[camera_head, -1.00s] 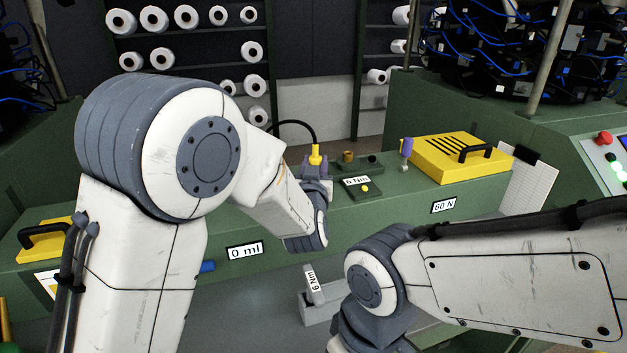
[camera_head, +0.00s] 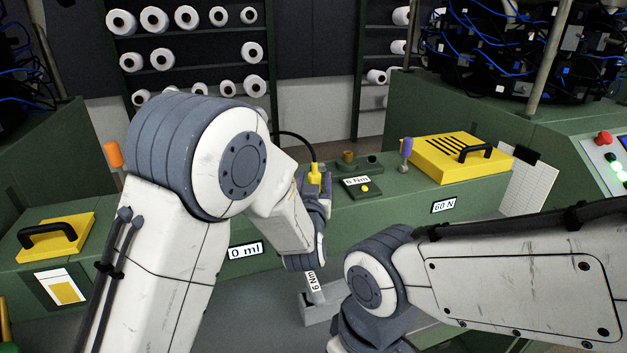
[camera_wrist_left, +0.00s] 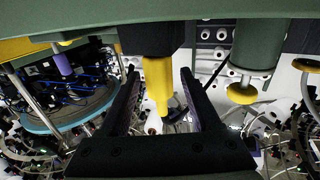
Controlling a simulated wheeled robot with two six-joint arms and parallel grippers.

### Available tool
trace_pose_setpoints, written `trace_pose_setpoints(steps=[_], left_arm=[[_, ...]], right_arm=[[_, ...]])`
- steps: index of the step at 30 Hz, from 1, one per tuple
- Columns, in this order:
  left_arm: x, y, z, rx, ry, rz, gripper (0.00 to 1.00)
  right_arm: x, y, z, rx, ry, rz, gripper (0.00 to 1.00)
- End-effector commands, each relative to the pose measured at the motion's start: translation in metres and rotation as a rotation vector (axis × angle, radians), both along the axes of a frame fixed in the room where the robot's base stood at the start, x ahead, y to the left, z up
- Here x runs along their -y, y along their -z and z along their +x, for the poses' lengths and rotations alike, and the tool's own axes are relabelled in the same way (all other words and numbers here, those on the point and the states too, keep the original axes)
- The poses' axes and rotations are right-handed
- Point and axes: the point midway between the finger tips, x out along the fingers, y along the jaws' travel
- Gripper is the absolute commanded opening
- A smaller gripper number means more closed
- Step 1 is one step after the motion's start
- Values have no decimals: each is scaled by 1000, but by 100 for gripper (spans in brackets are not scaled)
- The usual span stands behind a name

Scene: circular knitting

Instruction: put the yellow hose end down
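The yellow hose end (camera_head: 315,174) stands upright at the green ledge, with its black hose (camera_head: 296,136) arching up and left. In the left wrist view the yellow hose end (camera_wrist_left: 158,84) lies between the two dark fingers and meets a black block (camera_wrist_left: 150,37). My left gripper (camera_head: 316,183) is at the hose end, its purple pads on either side. In the left wrist view, narrow gaps show between the fingers of my left gripper (camera_wrist_left: 160,78) and the hose end, so it looks open. My right gripper is out of view; only its arm shows.
The green ledge (camera_head: 390,196) carries a 6 Nm block (camera_head: 358,183), a purple-topped lever (camera_head: 406,150) and a yellow cover (camera_head: 455,158). Another yellow cover (camera_head: 55,238) sits at left, near an orange handle (camera_head: 114,154). A grey holder labelled 6 Nm (camera_head: 313,290) stands below.

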Motion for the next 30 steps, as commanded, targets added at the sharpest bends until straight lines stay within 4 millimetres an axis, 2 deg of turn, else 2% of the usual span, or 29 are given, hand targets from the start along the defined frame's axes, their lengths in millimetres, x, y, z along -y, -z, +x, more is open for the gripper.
trace_pose_setpoints(steps=[6, 8, 21, 25, 30], left_arm=[[0, -4, -1, 0, 0, 0, 64], [0, -1, -7, -1, 2, 0, 64], [-6, -1, -95, 0, 4, 0, 64], [-8, -1, -112, 0, 3, 0, 64], [-10, -1, -120, 0, 0, 0, 64]], right_arm=[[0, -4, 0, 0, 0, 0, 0], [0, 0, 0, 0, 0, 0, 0], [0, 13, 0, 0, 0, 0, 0], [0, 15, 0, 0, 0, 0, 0], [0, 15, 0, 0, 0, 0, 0]])
